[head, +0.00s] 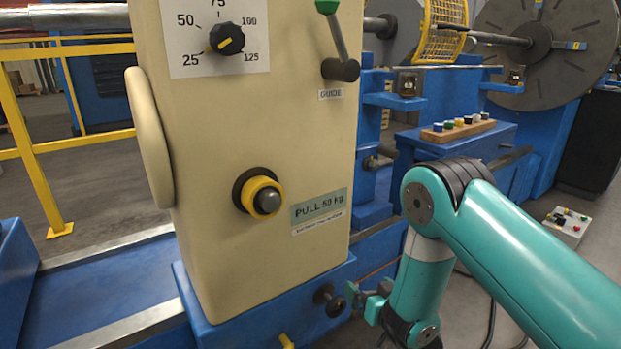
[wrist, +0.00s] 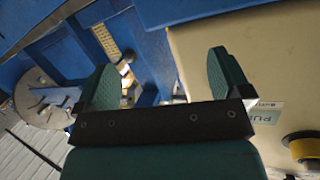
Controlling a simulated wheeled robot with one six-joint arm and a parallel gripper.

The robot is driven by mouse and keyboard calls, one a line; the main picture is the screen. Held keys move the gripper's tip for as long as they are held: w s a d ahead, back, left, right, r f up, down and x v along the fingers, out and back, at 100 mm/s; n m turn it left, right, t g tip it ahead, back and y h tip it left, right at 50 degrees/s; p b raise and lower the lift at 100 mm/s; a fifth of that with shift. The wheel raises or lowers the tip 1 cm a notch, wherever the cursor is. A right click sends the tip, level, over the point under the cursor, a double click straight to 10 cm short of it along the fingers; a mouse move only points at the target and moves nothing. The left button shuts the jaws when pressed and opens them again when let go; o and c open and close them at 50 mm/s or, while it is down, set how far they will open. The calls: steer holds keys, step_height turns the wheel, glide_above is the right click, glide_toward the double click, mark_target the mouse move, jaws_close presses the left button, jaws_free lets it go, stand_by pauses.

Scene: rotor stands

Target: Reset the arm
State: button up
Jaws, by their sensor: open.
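My gripper (wrist: 160,82) is open and empty in the wrist view, its two green fingers wide apart beside the cream housing. In the head view my gripper (head: 368,298) shows small and partly hidden at the lower middle, just right of the housing's base. My teal arm is bent, with its elbow high and the forearm hanging down.
A blue base (head: 270,300) with a dark knob (head: 328,300) lies close to my gripper. Behind stand a blue bench with a wooden block of coloured caps (head: 458,130) and a large grey disc (head: 545,50). A yellow railing (head: 35,170) is at left. A control box (head: 566,226) sits on the floor at right.

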steer(key=s+r+m+g+h, duration=0.1)
steer(key=s+r+g, duration=0.2)
steer(key=r, duration=0.5)
steer(key=s+r+g, duration=0.3)
steer(key=r, duration=0.5)
steer(key=s+r+n+g, duration=0.2)
steer(key=s+r+g, duration=0.15)
steer(key=s, duration=0.55)
steer(key=s+r+n+g, duration=0.2)
steer(key=s+r, duration=0.2)
steer(key=s, duration=0.4)
steer(key=s+r+n+g, duration=0.2)
steer(key=s+r+g, duration=0.15)
steer(key=s, duration=0.55)
step_height(320, 180, up, 18)
steer(key=p, duration=1.7)
steer(key=shift+s+d, duration=0.15)
steer(key=shift+s, duration=0.2)
